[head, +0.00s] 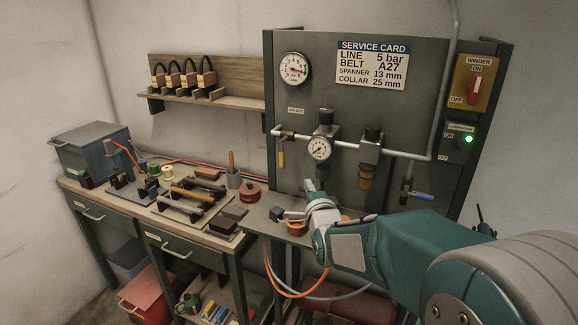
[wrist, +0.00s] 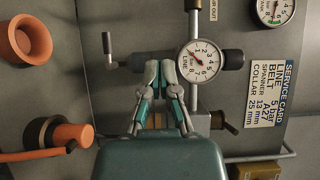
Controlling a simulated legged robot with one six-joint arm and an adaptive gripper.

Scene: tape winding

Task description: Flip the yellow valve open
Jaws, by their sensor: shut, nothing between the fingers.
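The yellow valve handle (head: 281,159) hangs straight down from the left end of the horizontal pipe on the dark panel, across the pipe's line, in the head view. I cannot make it out in the wrist view. My gripper (head: 310,187) is below and to the right of the handle, apart from it, under the round gauge (head: 319,148). In the wrist view my gripper (wrist: 160,68) has its fingertips together and empty, pointing toward the pipe and gauge (wrist: 199,61).
The horizontal pipe (head: 347,146) carries the gauge fittings. A blue-handled valve (head: 422,196) is at right. A winder switch (head: 472,84) and service card (head: 372,65) are on the panel. The bench (head: 90,196) at left is crowded.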

